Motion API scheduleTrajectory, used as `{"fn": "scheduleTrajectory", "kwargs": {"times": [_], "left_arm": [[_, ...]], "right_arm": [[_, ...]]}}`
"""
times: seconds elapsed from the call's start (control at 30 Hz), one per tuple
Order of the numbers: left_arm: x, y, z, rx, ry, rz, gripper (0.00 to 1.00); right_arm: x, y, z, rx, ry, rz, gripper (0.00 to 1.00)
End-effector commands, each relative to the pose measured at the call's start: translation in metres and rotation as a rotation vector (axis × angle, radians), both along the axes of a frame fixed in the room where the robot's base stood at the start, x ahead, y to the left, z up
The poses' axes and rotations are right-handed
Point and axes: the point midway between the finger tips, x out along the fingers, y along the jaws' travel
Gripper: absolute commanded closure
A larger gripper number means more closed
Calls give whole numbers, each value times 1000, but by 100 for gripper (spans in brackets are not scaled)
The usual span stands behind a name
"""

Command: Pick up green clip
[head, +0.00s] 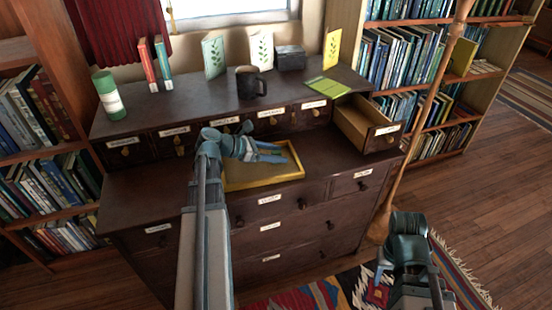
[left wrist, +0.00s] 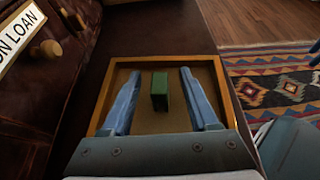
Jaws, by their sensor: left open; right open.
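A small dark green block, the green clip (left wrist: 159,91), stands in a shallow tray with a yellow-brown rim (left wrist: 99,113) in the left wrist view. The tray's rim (head: 262,184) also shows on the dark cabinet's ledge in the head view, where I cannot make out the clip. My left gripper (head: 284,153) is over the tray, open, its blue fingers on either side of the clip with a gap at each side. My right gripper (head: 402,268) is open and empty, low in front of the cabinet's right side, over the rug.
A small drawer (head: 367,125) stands pulled out right of the tray. The cabinet top (head: 190,104) holds a green-and-white cylinder (head: 109,96), a dark mug (head: 249,86), upright books, a dark box (head: 290,57) and a flat green booklet (head: 325,87). Bookshelves stand at both sides.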

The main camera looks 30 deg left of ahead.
Motion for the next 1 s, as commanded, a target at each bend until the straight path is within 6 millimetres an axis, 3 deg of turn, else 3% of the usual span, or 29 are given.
{"fn": "scheduleTrajectory", "kwargs": {"times": [0.07,0.37,1.0], "left_arm": [[0,0,0,0,0,0,45],[0,0,0,0,0,0,99],[1,-2,10,0,0,-2,100]], "right_arm": [[0,0,0,0,0,0,50],[0,0,0,0,0,0,50],[0,0,10,0,0,0,50]]}}
